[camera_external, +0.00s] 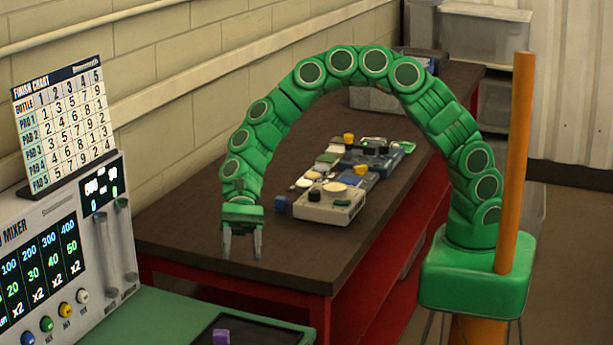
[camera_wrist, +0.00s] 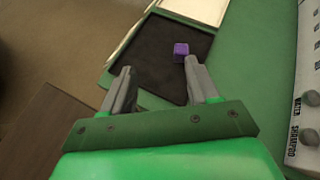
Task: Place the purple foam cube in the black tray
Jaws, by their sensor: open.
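The purple foam cube (camera_external: 221,337) shows at the bottom edge of the external view, partly cut off. In the wrist view the purple foam cube (camera_wrist: 181,49) sits on the dark floor of the black tray (camera_wrist: 150,45), near its right side. The black tray (camera_external: 262,332) lies on the green worktop, cut off below in the external view. My gripper (camera_external: 242,256) points down with its fingers apart and nothing between them. In the wrist view my gripper (camera_wrist: 158,67) shows its two fingertips apart, with the cube beyond the right one, clear of it.
A mixer panel (camera_external: 70,255) with a finish chart (camera_external: 62,125) stands at the left. A brown-topped red bench (camera_external: 190,225) carries a small blue cube (camera_external: 281,204) and several devices. An orange post (camera_external: 515,160) stands by my base.

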